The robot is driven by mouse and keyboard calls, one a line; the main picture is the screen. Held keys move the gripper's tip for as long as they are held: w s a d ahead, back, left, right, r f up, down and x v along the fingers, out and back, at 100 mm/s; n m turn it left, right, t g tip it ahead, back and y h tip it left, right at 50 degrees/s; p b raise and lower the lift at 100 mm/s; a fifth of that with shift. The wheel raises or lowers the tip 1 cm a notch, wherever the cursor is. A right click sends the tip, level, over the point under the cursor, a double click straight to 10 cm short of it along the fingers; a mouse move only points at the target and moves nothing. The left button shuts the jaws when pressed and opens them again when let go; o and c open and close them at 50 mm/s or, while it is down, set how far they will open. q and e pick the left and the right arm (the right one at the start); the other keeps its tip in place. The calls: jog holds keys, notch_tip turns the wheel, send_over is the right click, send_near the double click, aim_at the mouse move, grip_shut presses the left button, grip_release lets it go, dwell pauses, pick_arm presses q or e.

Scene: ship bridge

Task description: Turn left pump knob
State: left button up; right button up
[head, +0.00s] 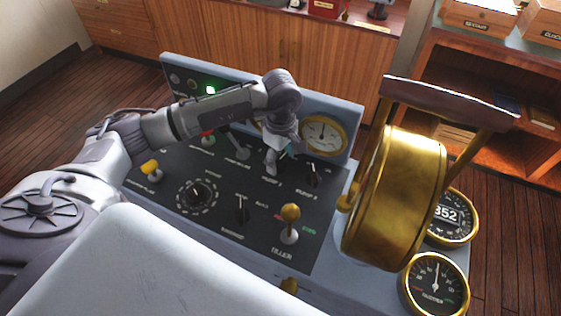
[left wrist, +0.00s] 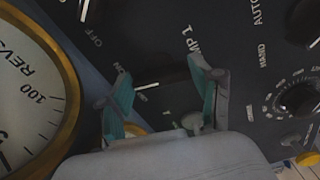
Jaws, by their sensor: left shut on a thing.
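My left gripper (head: 272,163) reaches over the console and points down at the pump 1 knob, the left of the two pump knobs. In the left wrist view this black knob (left wrist: 166,76) with a white pointer line sits between the teal finger pads of my left gripper (left wrist: 162,82), which is shut on it. In the head view the gripper hides the knob, and its "PUMP 1" label shows just in front. The pump 2 knob (head: 313,175) stands to the right, untouched. My right gripper is not in view.
A back gauge (head: 323,134) stands close behind the gripper. A large brass telegraph (head: 395,195) rises at the right.

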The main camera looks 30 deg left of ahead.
aim_at(281, 159)
pick_arm(q)
jog(key=n+b, duration=0.3)
jog(key=n, duration=0.1)
jog(key=shift+w+f+n, duration=0.1)
jog(key=shift+n, duration=0.2)
jog(key=shift+n+b, duration=1.25)
jog(key=shift+n, duration=0.65)
jog(key=shift+r, duration=0.2)
jog(key=shift+w, duration=0.1)
jog(key=o, duration=0.9)
jog(key=shift+c, duration=0.2)
jog(key=shift+r, duration=0.1)
notch_tip(281, 159, up, 12)
